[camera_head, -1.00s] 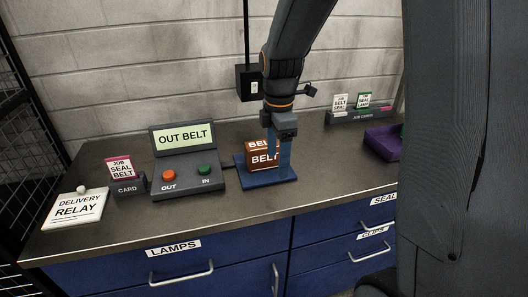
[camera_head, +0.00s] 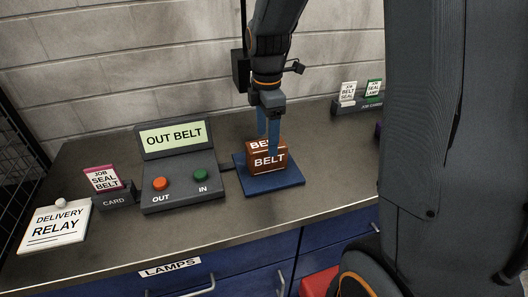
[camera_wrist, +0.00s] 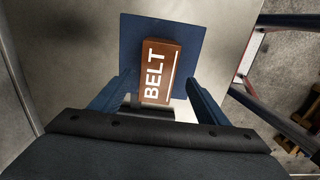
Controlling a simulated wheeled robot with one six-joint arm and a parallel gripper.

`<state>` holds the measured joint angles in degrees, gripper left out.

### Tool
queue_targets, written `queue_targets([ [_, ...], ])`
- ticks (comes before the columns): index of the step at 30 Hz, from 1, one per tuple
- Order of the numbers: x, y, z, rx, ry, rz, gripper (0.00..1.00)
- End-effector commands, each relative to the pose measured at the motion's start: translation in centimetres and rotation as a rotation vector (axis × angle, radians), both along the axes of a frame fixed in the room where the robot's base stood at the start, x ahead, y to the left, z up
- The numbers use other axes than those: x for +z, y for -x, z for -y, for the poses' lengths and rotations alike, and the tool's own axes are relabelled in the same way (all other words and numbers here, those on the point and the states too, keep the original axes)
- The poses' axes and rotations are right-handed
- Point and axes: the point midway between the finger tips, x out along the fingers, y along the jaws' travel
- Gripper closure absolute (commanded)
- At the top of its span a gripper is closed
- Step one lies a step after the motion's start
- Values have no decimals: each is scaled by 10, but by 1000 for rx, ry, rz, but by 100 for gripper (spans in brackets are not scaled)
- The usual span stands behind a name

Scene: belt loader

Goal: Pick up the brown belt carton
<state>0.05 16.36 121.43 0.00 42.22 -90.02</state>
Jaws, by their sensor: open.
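The brown belt carton (camera_head: 267,159), lettered BELT in white, sits on a blue square pad (camera_head: 291,183) on the dark counter. In the wrist view the carton (camera_wrist: 171,65) lies on the blue pad (camera_wrist: 137,27), between and slightly beyond my two fingers. My gripper (camera_head: 268,140) points down over the carton with its blue fingers apart. In the wrist view my gripper (camera_wrist: 160,85) is open, one finger on each side of the carton's near end. From these views I cannot tell whether either finger touches it.
A control box (camera_head: 180,180) with an OUT BELT screen and red and green buttons stands left of the pad. A card holder (camera_head: 115,195) and a DELIVERY RELAY sign (camera_head: 55,226) are farther left. A job-card rack (camera_head: 357,106) stands at the back right.

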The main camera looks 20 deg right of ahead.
Motion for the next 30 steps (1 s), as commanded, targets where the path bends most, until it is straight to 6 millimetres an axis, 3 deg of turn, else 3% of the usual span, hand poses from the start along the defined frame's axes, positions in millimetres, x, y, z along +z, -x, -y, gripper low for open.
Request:
queue_targets([
  [19, -65, -4, -1, 0, 0, -2, 31],
  [29, -72, -5, -2, 1, 0, 1, 31],
  [30, -72, -5, -2, 1, 0, 1, 35],
])
